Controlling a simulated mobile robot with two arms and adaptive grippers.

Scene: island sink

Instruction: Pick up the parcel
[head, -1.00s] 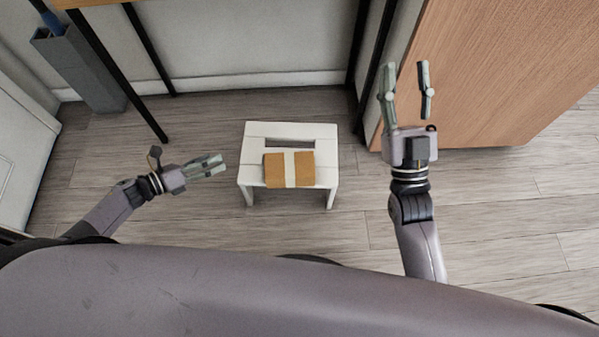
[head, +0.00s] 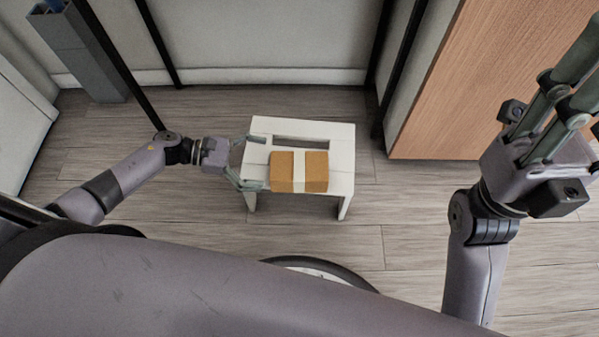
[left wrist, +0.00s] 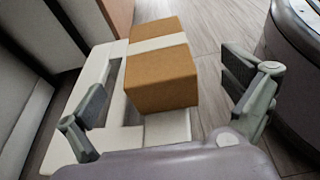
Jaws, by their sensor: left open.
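The parcel (head: 299,172) is a brown box with a pale tape band across its middle. It lies on a small white stool (head: 340,150) in the head view. The parcel (left wrist: 162,80) also shows in the left wrist view, lying ahead of and between the spread fingers. My left gripper (head: 252,163) is open at the left side of the parcel, over the stool's left edge, with the parcel not between its fingers. My right gripper (head: 578,82) is raised at the far right, well away from the parcel. Its fingertips run to the picture's edge, and their gap is unclear.
A wooden cabinet (head: 480,80) stands at the back right. Dark table legs (head: 158,45) rise behind the stool. A grey bin (head: 85,60) stands at the back left. The floor (head: 400,210) right of the stool is clear.

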